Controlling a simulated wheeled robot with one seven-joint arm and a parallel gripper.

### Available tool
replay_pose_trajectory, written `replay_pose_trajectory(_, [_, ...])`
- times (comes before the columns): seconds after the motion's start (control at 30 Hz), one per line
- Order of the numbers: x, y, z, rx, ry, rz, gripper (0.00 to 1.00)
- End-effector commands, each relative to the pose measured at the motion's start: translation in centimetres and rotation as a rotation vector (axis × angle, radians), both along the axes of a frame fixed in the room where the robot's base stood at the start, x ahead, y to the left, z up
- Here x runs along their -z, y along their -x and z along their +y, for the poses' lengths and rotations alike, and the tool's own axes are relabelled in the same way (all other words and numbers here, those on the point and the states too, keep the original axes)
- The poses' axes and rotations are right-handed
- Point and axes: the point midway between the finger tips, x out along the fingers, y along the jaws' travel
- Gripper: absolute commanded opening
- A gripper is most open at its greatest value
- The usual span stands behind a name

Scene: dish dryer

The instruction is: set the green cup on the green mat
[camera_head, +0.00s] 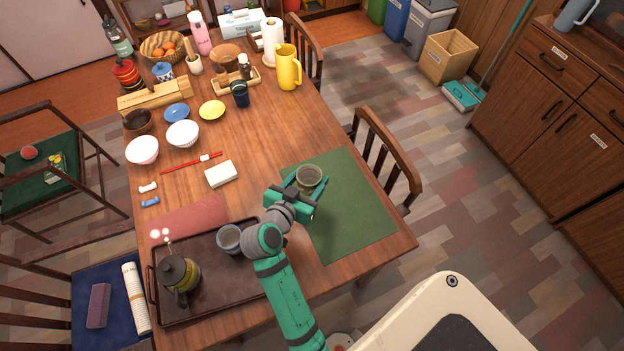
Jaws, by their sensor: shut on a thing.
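The green cup (309,178) is an olive-green round cup seen from above, with its open top facing up. My gripper (303,184) is shut on it, with a finger at its left side. The green mat (352,222) is a dark green rectangle at the right front of the table. The cup appears over the mat's upper left part. I cannot tell whether its base touches the mat, because my gripper hides its lower part.
A dark tray (205,308) with a teapot (178,277) and a grey-blue cup (229,239) stands left of my arm. A white box (221,174) lies left of the mat. A chair (385,150) stands at the right edge. The mat's right part is clear.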

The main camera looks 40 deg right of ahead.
Motion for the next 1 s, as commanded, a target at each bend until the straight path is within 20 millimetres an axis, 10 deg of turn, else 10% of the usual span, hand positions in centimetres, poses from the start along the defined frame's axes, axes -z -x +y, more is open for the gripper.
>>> replay_pose_trajectory(1.0, [9.1, -3.9, -3.6, 0.003, 0.001, -0.002, 0.27])
